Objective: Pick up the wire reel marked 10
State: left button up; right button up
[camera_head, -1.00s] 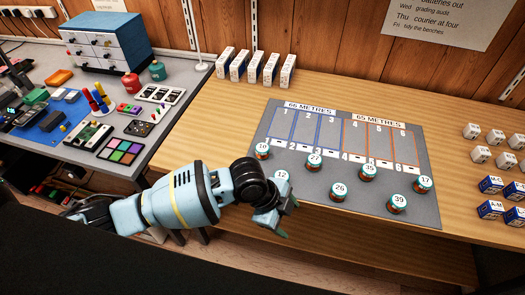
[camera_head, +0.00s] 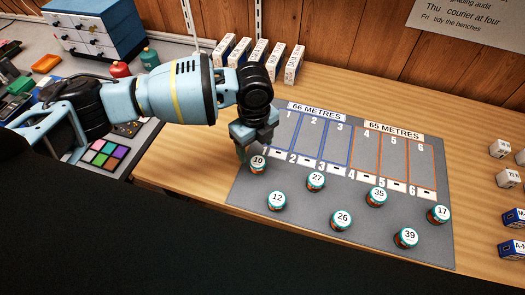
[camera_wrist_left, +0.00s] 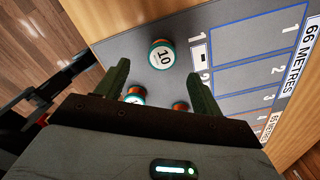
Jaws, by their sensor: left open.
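The wire reel marked 10 (camera_head: 258,163) stands upright on the grey mat (camera_head: 240,192), near its left edge, just below the slot label 1. It has a white top with a teal rim. My left gripper (camera_head: 254,150) is just above and behind it in the head view, open and empty. In the left wrist view the reel marked 10 (camera_wrist_left: 162,56) lies ahead of the two green fingers (camera_wrist_left: 160,85), roughly midway between their lines and apart from them. My right gripper is not in view.
Other reels stand close by on the mat: 12 (camera_head: 277,201), 27 (camera_head: 316,181), 26 (camera_head: 342,219), 35 (camera_head: 376,197), 39 (camera_head: 406,238) and 17 (camera_head: 438,214). White boxes (camera_head: 294,64) stand in a row behind the mat. Blue boxes (camera_head: 514,219) are at the right.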

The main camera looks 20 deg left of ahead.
aim_at(257, 161)
pick_arm(q)
jog(key=shift+s, duration=0.1)
jog(key=shift+s+f, duration=0.2)
jog(key=shift+f, duration=0.9)
jog(key=shift+w+f, duration=0.15)
jog(key=shift+f, duration=0.35)
jog(key=f, duration=0.3)
jog(key=shift+w+d+f, duration=0.15)
jog(key=shift+w+f, duration=0.1)
jog(key=shift+f, duration=0.5)
jog(key=c, duration=1.1)
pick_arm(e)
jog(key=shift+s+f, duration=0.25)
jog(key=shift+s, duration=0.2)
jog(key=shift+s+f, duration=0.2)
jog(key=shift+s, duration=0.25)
